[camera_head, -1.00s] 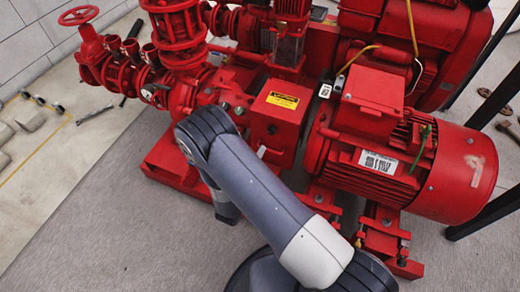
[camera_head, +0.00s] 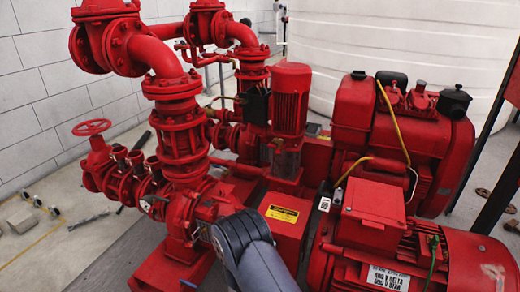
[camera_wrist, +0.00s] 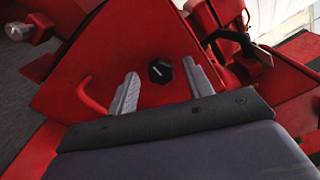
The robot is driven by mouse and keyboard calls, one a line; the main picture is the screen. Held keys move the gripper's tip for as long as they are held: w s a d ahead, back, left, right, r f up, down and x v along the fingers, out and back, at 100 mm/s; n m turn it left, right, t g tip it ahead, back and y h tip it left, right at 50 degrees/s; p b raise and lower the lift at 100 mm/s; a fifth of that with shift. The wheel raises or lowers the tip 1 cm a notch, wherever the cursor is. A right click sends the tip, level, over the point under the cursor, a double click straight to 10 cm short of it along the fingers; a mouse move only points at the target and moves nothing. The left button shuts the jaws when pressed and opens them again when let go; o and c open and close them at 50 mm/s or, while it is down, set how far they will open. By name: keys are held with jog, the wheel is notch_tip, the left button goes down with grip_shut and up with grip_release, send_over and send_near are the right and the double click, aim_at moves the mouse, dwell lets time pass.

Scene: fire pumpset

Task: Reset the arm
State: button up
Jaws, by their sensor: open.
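My arm (camera_head: 262,262) rises from the bottom edge of the head view, in front of the red pump set. Its gripper is hidden in that view. In the wrist view my gripper (camera_wrist: 160,88) has two grey fingers spread apart with nothing between them. Behind the fingers is a red surface with a black knob (camera_wrist: 160,71). The knob shows in the gap between the fingers, and I cannot tell how far off it is.
A red motor (camera_head: 400,250) stands close on the right. Red pump pipes with a handwheel (camera_head: 92,127) rise on the left. A red engine (camera_head: 400,140) and a white tank (camera_head: 400,40) stand behind. Bare floor (camera_head: 60,265) lies at the lower left.

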jog(key=shift+x, duration=0.8)
jog(key=shift+s, duration=0.15)
